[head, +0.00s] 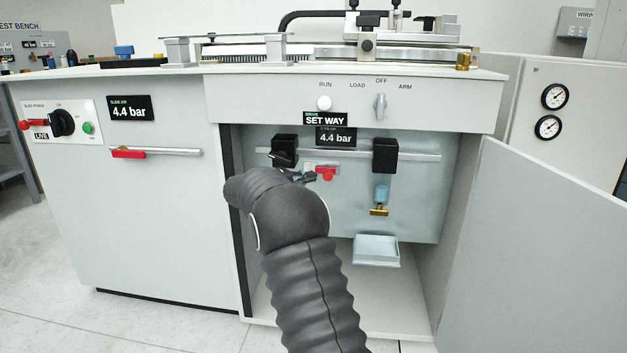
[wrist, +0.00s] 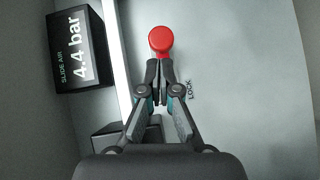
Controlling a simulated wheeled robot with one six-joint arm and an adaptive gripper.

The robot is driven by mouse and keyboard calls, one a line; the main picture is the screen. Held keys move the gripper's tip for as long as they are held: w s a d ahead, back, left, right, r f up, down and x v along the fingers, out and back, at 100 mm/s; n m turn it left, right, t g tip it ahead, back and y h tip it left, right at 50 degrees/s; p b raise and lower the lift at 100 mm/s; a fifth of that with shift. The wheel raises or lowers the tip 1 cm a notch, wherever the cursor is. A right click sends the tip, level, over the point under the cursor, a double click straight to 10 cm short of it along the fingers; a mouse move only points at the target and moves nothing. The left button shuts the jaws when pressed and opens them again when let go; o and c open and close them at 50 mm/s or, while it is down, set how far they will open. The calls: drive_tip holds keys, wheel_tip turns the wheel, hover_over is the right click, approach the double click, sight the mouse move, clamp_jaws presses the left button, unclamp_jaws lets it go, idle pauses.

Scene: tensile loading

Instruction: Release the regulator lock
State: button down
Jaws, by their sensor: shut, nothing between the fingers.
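The red lock knob (head: 326,174) sits on the grey panel inside the open cabinet, below the rail and the 4.4 bar display. In the wrist view the red knob (wrist: 160,40) is round and lies straight ahead of my fingertips. My gripper (head: 305,176) reaches into the cabinet just left of the knob. In the wrist view my gripper (wrist: 160,72) is shut and empty, its tips at the knob's near edge; I cannot tell whether they touch. A LOCK label (wrist: 190,90) is printed beside the fingers. My arm hides part of the panel.
Black blocks (head: 284,147) and (head: 385,155) hold the rail. A blue and brass fitting (head: 380,197) hangs right, above a small tray (head: 376,250). The slide air display (wrist: 82,48) is left in the wrist view. The cabinet door (head: 545,245) stands open at right.

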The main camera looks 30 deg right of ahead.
drive_tip(key=b+v, duration=0.1)
drive_tip(key=v, duration=0.6)
drive_tip(key=shift+a, duration=0.15)
wheel_tip(320, 180, down, 10)
drive_tip(key=s+a+n+g+y, duration=0.1)
drive_tip(key=s+n+y, duration=0.1)
drive_tip(key=y, duration=0.1)
drive_tip(key=s+a+f+g+y+p, duration=0.1)
drive_tip(key=s+a+y, duration=0.15)
drive_tip(key=s, duration=0.35)
drive_tip(key=s+a+f+g+y, duration=0.1)
drive_tip(key=s+a+f+y, duration=0.15)
drive_tip(key=s, duration=0.35)
drive_tip(key=s+a+r+m+t+y+p, duration=0.1)
drive_tip(key=s+a+r+y+p, duration=0.15)
drive_tip(key=s, duration=0.65)
drive_tip(key=s+a+r+m+y+p, duration=0.1)
drive_tip(key=s+a+r+y, duration=0.25)
drive_tip(key=s, duration=0.45)
drive_tip(key=s+a+r+m+t+y+p, duration=0.1)
drive_tip(key=s+a+r+y+p, duration=0.2)
drive_tip(key=s, duration=0.6)
drive_tip(key=s+a+r+t+p, duration=0.1)
drive_tip(key=s+r+t+p, duration=0.1)
drive_tip(key=s+r, duration=0.4)
drive_tip(key=shift+a+r+t+h, duration=0.3)
